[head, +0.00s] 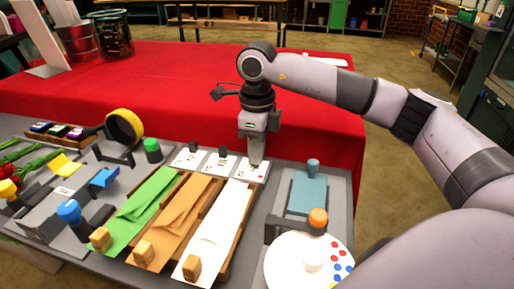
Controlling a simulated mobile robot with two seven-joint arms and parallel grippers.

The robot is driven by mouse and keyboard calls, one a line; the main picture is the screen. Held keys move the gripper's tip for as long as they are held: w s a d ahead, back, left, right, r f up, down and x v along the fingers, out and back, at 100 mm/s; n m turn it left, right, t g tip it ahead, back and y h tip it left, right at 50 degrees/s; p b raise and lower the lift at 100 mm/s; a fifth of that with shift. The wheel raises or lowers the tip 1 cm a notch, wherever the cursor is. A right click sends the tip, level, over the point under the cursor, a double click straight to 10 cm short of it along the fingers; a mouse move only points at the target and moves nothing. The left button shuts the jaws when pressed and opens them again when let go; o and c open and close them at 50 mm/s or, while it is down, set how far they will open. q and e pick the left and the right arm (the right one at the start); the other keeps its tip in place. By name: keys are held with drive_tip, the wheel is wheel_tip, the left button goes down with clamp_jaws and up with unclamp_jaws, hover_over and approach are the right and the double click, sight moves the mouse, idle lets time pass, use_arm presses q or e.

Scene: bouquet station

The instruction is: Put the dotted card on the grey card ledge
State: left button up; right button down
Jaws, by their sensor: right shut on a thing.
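My right gripper (255,160) points down over the right-most of three small white cards in a row behind the paper trays. It is shut, and its fingertips are at the upper part of that card, which bears small reddish marks; I take it to be the dotted card (261,175). It looks close to flat; whether it is lifted is too small to tell. The other two white cards (187,158) (219,165) have dark marks. A grey upright plate (42,226) at the front left may be the grey card ledge, but I cannot be sure. My left gripper is not in view.
Green (140,211), orange (180,220) and white paper (221,223) lie in wooden trays with wooden blocks. A yellow roll (124,127) stands behind left. A teal pad (307,192) and a white disc with coloured dots (290,262) lie right. The red cloth (180,90) behind has free room.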

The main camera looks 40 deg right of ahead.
drive_tip(key=c, duration=0.6)
unclamp_jaws()
drive_tip(key=shift+r+p, duration=2.8)
drive_tip(key=shift+r, duration=0.75)
drive_tip(key=shift+f, duration=0.1)
